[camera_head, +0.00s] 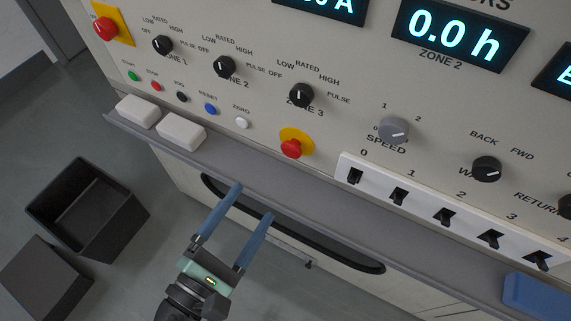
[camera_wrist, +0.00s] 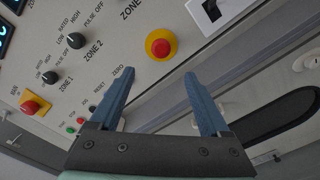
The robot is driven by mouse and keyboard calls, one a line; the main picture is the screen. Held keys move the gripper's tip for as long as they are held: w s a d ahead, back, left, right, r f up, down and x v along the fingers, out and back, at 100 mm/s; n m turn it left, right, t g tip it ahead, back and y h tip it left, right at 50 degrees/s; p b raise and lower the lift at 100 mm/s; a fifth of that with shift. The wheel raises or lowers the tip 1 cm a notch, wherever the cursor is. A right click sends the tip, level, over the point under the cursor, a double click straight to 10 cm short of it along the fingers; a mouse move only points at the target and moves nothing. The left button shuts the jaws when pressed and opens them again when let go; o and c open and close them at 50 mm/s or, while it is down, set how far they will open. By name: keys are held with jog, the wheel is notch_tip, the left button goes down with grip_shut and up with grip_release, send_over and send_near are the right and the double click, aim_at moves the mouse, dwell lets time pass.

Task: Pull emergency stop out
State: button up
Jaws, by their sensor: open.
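Two red mushroom buttons are on the cream panel. One red button (camera_head: 291,148) sits on a round yellow plate below the zone 3 knob; it also shows in the wrist view (camera_wrist: 160,44), just beyond and between my fingertips. The other red button (camera_head: 103,28) sits on a square yellow plate at the panel's upper left; in the wrist view it is at the far left (camera_wrist: 30,107). No label naming either as the emergency stop is readable. My gripper (camera_head: 254,202) is open and empty, below and apart from the round-plated button, its fingers pointing toward the panel.
A grey ledge (camera_head: 330,205) runs below the panel, with two white blocks (camera_head: 181,132) at left and a blue block (camera_head: 535,298) at right. A white switch strip (camera_head: 420,205) lies right of the round-plated button. A dark open bin (camera_head: 115,225) stands on the floor.

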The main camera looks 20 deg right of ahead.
aim_at(289, 153)
jog(key=b+x, duration=0.1)
jog(key=x, duration=1.1)
jog(key=shift+d+r+b, duration=0.1)
jog(key=shift+d+b, duration=0.2)
jog(key=shift+d, duration=0.1)
grip_shut()
dwell(0.8)
